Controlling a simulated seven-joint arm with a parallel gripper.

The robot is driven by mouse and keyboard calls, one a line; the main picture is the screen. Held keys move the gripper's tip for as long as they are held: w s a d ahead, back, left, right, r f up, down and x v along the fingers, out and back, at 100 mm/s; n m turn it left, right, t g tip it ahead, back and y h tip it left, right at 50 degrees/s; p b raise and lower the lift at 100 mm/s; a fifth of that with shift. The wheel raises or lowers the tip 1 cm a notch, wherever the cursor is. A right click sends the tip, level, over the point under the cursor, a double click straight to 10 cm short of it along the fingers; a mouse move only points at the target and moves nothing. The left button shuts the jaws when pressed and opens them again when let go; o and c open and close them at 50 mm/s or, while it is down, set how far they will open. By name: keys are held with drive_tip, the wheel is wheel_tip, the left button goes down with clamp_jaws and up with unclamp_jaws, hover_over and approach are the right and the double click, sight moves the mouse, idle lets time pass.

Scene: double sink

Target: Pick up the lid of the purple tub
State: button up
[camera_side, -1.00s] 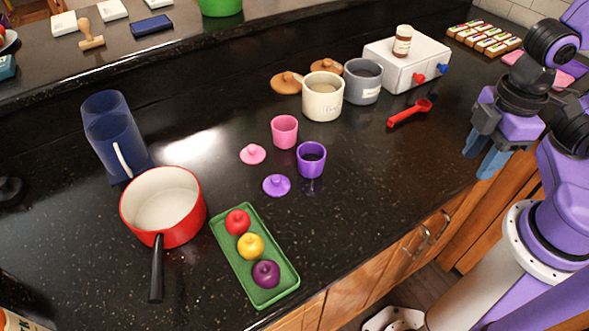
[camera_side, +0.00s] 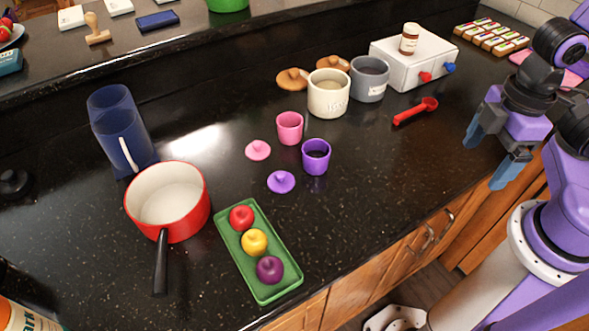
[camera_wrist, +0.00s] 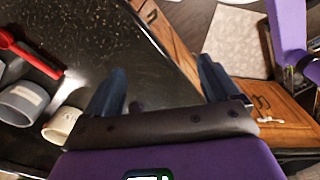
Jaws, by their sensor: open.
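The purple lid (camera_side: 281,182) lies flat on the black counter, knob up, in the side view. The purple tub (camera_side: 316,157) stands upright and uncovered just behind and to the right of it. My gripper (camera_side: 486,161) is open and empty, at the counter's right edge, far to the right of the lid and tub. The wrist view shows the two blue fingers of my gripper (camera_wrist: 160,88) spread apart, with the counter edge between them. Neither the purple lid nor the purple tub shows in the wrist view.
A pink tub (camera_side: 290,127) and pink lid (camera_side: 258,150) stand close behind the purple pair. A green tray (camera_side: 233,254) with fruit and a red pot (camera_side: 205,213) lie nearer left. A red spoon (camera_side: 415,111) and cream canister (camera_side: 328,97) are behind. The counter right of the purple tub is clear.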

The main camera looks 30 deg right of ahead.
wheel_tip(320, 180, up, 4)
drive_tip(key=n, duration=1.1)
hover_over(281, 174)
wheel_tip(281, 174, down, 17)
drive_tip(key=shift+r, duration=0.1)
drive_tip(key=shift+c, duration=0.3)
drive_tip(key=c, duration=1.1)
